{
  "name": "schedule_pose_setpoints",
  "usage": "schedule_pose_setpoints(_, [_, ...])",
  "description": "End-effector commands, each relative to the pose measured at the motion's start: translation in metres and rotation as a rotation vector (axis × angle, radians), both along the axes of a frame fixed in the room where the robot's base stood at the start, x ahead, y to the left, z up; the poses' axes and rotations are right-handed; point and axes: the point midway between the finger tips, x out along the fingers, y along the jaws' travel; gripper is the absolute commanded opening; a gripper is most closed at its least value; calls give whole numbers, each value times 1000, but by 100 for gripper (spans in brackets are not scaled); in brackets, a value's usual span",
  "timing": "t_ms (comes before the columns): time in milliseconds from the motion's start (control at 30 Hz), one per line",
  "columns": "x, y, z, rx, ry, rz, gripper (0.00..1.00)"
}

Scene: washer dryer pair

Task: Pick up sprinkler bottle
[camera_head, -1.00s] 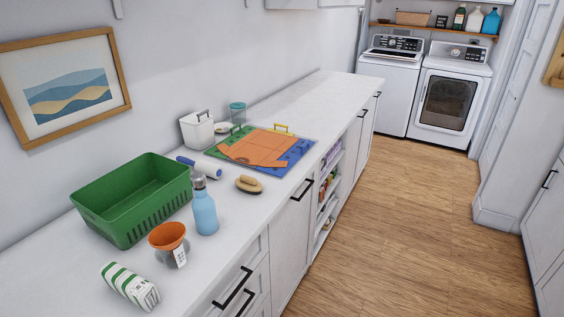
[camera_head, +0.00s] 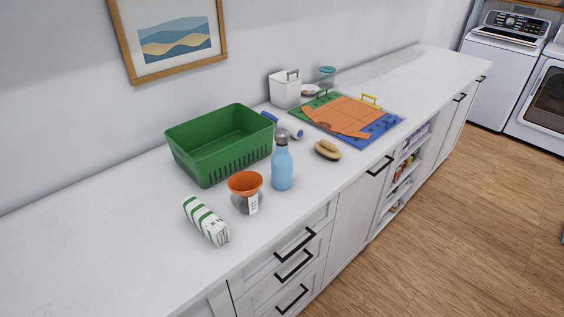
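A light-blue bottle with a grey cap (camera_head: 282,166) stands upright on the white counter, near its front edge; it is the only bottle I see there. An orange-topped cup-like container with a clear lower part and a white label (camera_head: 245,190) stands just left of it. A green basket (camera_head: 222,150) is behind and to the left of the bottle. My gripper is not visible in the head view.
The white counter (camera_head: 90,250) is bare at the left and far right. A green-striped packet (camera_head: 207,221), a brush (camera_head: 327,150), a roller (camera_head: 286,127), a white bin (camera_head: 284,92) and coloured boards (camera_head: 350,113) lie around. Drawer handles (camera_head: 294,245) stick out below.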

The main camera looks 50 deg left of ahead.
Motion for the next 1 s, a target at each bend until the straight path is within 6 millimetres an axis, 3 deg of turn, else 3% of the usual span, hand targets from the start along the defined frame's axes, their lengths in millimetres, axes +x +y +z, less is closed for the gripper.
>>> schedule_pose_setpoints(67, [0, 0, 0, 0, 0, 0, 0])
schedule_pose_setpoints(167, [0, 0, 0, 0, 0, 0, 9])
schedule_pose_setpoints(833, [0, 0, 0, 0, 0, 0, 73])
schedule_pose_setpoints(1000, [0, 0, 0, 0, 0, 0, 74])
